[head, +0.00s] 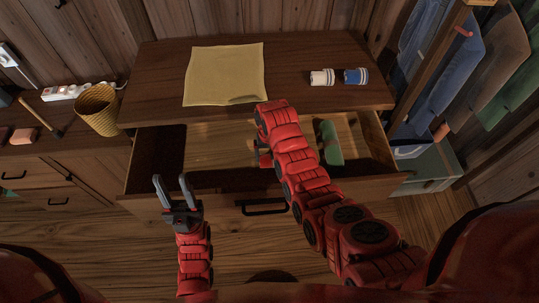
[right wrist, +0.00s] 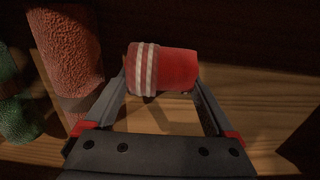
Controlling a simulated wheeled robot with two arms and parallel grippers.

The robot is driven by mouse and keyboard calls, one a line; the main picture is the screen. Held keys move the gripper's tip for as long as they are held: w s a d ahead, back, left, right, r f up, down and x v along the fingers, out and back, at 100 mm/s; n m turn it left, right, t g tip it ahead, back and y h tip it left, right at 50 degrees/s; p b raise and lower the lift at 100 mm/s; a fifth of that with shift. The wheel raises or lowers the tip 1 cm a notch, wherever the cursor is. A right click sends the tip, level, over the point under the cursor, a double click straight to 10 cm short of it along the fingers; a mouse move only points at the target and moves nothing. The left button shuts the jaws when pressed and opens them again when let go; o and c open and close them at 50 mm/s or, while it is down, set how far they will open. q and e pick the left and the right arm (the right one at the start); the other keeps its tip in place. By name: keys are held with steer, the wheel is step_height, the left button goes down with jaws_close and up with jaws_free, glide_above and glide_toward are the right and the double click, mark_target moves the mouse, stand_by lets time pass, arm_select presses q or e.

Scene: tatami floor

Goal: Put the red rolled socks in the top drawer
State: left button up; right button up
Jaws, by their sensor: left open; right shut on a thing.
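The red rolled socks (right wrist: 175,68), with white stripes at one end, sit between the fingers of my right gripper (right wrist: 160,80), which is shut on them. In the head view my right arm reaches over the open top drawer (head: 215,145) and hides the socks. In the right wrist view they are over the drawer's wooden floor; I cannot tell whether they touch it. My left gripper (head: 175,190) is open and empty, in front of the drawer's left part.
A green roll (head: 330,142) lies in the drawer's right part; a rough reddish roll (right wrist: 68,55) is beside it in the wrist view. On the dresser top (head: 150,80) are a yellow cloth (head: 225,75), white socks (head: 321,77) and blue socks (head: 356,76). A basket (head: 98,108) stands left.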

steer(key=shift+f, duration=0.35)
steer(key=shift+f, duration=0.2)
steer(key=o, duration=1)
steer(key=shift+r, duration=0.15)
